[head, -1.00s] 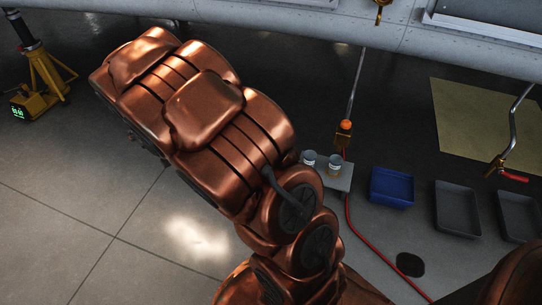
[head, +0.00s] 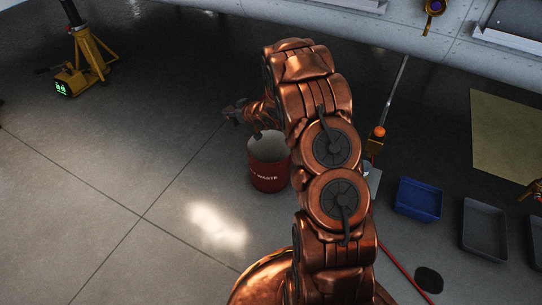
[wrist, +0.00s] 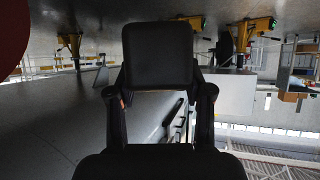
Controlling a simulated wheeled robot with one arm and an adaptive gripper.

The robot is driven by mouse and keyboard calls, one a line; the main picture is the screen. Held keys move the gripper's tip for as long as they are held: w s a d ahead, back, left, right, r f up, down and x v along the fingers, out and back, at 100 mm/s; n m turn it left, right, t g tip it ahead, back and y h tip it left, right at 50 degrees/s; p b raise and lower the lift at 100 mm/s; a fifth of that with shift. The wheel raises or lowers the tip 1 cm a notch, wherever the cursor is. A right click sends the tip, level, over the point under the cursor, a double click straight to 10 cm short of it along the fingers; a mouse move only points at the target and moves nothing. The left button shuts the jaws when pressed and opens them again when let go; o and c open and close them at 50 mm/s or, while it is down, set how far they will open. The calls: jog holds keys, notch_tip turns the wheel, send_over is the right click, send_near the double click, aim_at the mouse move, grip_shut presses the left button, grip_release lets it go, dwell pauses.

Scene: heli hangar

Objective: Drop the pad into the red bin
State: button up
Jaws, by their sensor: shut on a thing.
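The red bin (head: 268,178) stands on the floor, open at the top, with white lettering on its side. Its rim is partly hidden by my arm. My gripper (head: 235,113) is beyond and to the left of the bin in the head view, apart from its opening. In the wrist view, my gripper (wrist: 159,92) is shut on a dark, rounded square pad (wrist: 157,55) between its two fingers. The pad cannot be told apart from the gripper in the head view. A curved red surface, likely the bin, shows at the wrist view's left edge (wrist: 10,35).
A yellow jack (head: 85,60) stands at the upper left. A blue tray (head: 419,200) and grey trays (head: 484,228) lie at the right. A red hose (head: 405,270) crosses the floor. The floor left of the bin is clear.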

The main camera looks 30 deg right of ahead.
jog(key=s+d+f+n+y+p, duration=0.1)
jog(key=s+d+f, duration=0.2)
jog(key=d+f, duration=0.3)
jog(key=s+d+f, duration=0.4)
jog(key=d+f, duration=0.1)
jog(key=d, duration=0.3)
notch_tip(320, 180, down, 6)
jog(key=b, duration=0.4)
jog(key=shift+w+r+b, duration=0.1)
jog(key=shift+w+b, duration=0.05)
jog(key=shift+b, duration=0.25)
jog(key=o, duration=1.2)
jog(key=shift+c, duration=0.2)
jog(key=v, duration=1.2)
jog(key=shift+r, duration=0.2)
jog(key=shift+w, duration=0.1)
